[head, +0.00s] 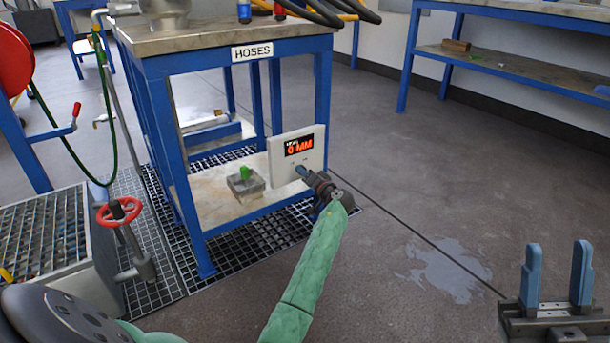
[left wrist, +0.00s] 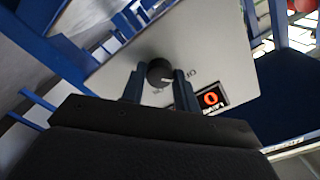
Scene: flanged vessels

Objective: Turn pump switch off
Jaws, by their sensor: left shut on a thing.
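In the left wrist view, a black round knob (left wrist: 160,70) with a white mark sits on the panel face (left wrist: 215,45). I take it to be the pump switch. My left gripper (head: 302,171) reaches the panel's lower part. Its blue fingers (left wrist: 158,86) are shut on the knob, one on each side. In the head view the gripper hides the knob. My right gripper (head: 553,285) is open and empty at the lower right.
A small grey box with a green top (head: 244,180) sits on the same shelf. A red valve wheel (head: 119,211) stands at left, beside floor grating. Open floor with a wet patch (head: 447,270) lies right.

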